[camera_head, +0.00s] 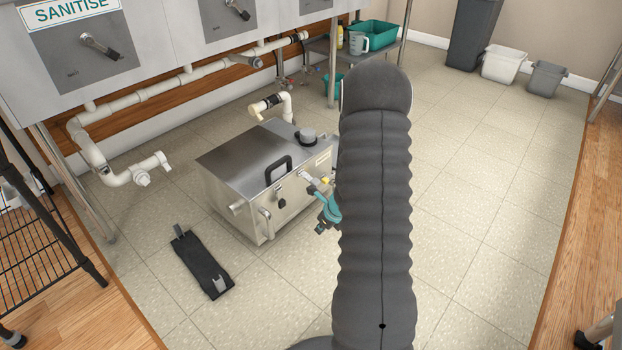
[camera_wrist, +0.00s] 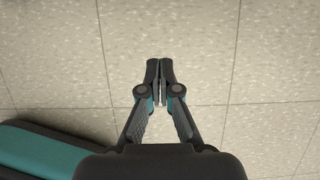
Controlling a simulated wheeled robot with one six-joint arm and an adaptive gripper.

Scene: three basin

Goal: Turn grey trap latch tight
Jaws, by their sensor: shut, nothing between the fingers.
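The trap is a steel box (camera_head: 238,168) on the tiled floor, with a black handle (camera_head: 279,168) and a grey cap on its lid. Small fittings show on its front face: a pale grey one (camera_head: 265,221) low at the near corner and a dark one (camera_head: 281,198) below the handle. I cannot tell for sure which is the grey latch or how it is turned. My gripper (camera_wrist: 160,72) is shut and empty above bare floor in the wrist view. In the head view its teal parts (camera_head: 328,211) show beside the box's right end, partly hidden by my arm. No latch shows in the wrist view.
White drain pipes (camera_head: 148,92) run under the steel basins at the back left. A black flat object (camera_head: 203,262) lies on the floor before the trap. A wire rack (camera_head: 45,240) stands at the left.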

